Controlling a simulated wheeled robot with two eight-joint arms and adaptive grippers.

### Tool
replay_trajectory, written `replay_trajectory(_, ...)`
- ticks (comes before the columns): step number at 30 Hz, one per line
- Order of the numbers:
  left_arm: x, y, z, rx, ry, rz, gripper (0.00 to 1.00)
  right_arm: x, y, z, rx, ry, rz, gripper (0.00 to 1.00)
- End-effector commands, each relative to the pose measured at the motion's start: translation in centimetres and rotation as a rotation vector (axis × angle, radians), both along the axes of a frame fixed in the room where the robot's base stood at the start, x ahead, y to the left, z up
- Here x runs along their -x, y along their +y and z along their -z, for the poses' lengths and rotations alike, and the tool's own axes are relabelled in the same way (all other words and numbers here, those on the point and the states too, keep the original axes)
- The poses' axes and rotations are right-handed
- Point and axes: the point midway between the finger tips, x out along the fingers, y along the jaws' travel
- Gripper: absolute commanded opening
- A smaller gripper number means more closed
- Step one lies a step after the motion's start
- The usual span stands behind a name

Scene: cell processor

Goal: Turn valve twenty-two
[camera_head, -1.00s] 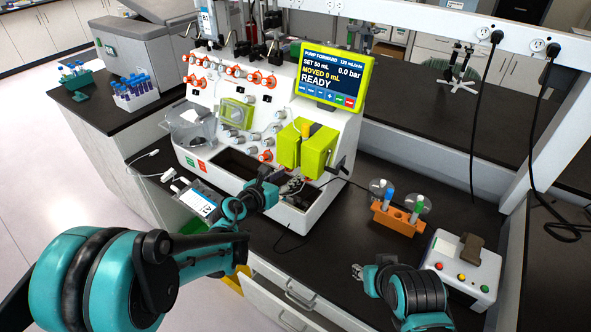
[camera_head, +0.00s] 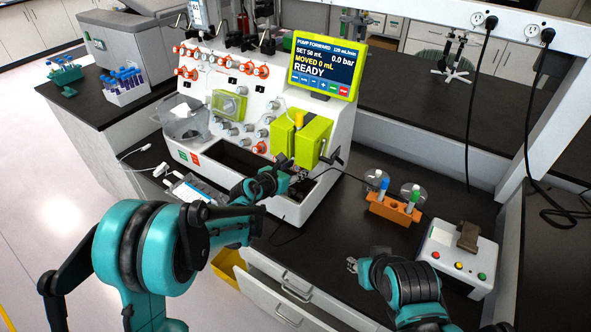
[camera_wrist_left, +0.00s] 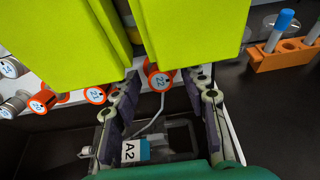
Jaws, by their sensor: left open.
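Valve twenty-two (camera_wrist_left: 160,80) is an orange-red knob with a white round face marked 22, in the left wrist view below the gap between two lime-green blocks. My left gripper (camera_wrist_left: 165,88) is open, with one finger on each side of the valve; I cannot tell whether either finger touches it. In the head view my left gripper (camera_head: 298,173) is low at the cell processor (camera_head: 328,178), just below the lime-green pump head (camera_head: 300,143); valve twenty-two cannot be made out there. My right gripper (camera_head: 352,265) is low over the bench, away from the processor, its fingers too small to read.
Valve twenty-one (camera_wrist_left: 96,94) and valve twenty (camera_wrist_left: 42,102) sit left of it. A tag marked A2 (camera_wrist_left: 134,151) lies below. The screen (camera_head: 325,66) reads READY. An orange tube rack (camera_head: 393,209) and a button box (camera_head: 458,258) stand on the right bench.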

Motion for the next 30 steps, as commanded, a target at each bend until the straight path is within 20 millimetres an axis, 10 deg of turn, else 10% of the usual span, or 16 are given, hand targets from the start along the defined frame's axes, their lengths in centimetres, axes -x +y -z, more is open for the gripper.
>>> replay_trajectory(6, 0.01, 0.01, -0.01, 0.0, 0.0, 0.0, 0.0, 0.0, 0.0, -0.01, 0.0, 0.0, 0.0, 0.34)
replay_trajectory(30, -0.03, 0.09, 0.0, 0.28, 0.202, -0.146, 0.0, 0.0, 0.0, 0.33, 0.0, 0.0, 0.0, 0.34)
